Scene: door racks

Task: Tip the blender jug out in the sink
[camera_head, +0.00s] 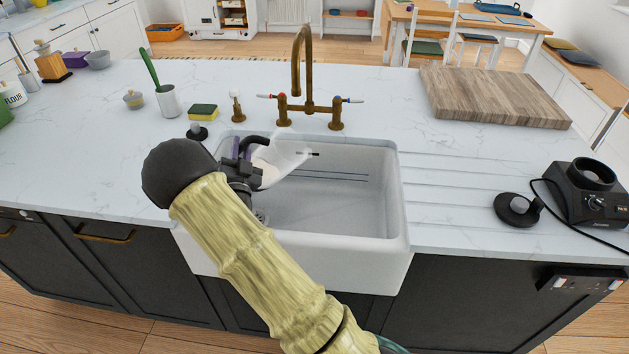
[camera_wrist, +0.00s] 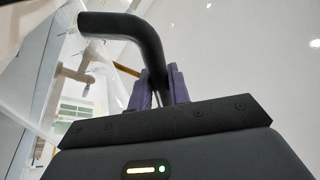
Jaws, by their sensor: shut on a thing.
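The clear blender jug (camera_head: 292,158) is tipped on its side above the left part of the white sink (camera_head: 350,240), with its far end toward the right. Its black handle (camera_head: 258,141) also shows in the wrist view (camera_wrist: 125,27). My gripper (camera_head: 243,150) is shut on the handle; its purple fingers (camera_wrist: 158,88) close around the black bar in the wrist view. Something pale shows in the jug near the gripper, but I cannot tell what it is. My arm hides part of the sink's left side.
A brass tap (camera_head: 304,80) stands behind the sink. A sponge (camera_head: 203,112), a white cup (camera_head: 169,101) with a green-handled brush and a soap dispenser (camera_head: 237,106) are back left. A wooden board (camera_head: 490,95), the blender base (camera_head: 592,195) and a black round part (camera_head: 517,209) are right.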

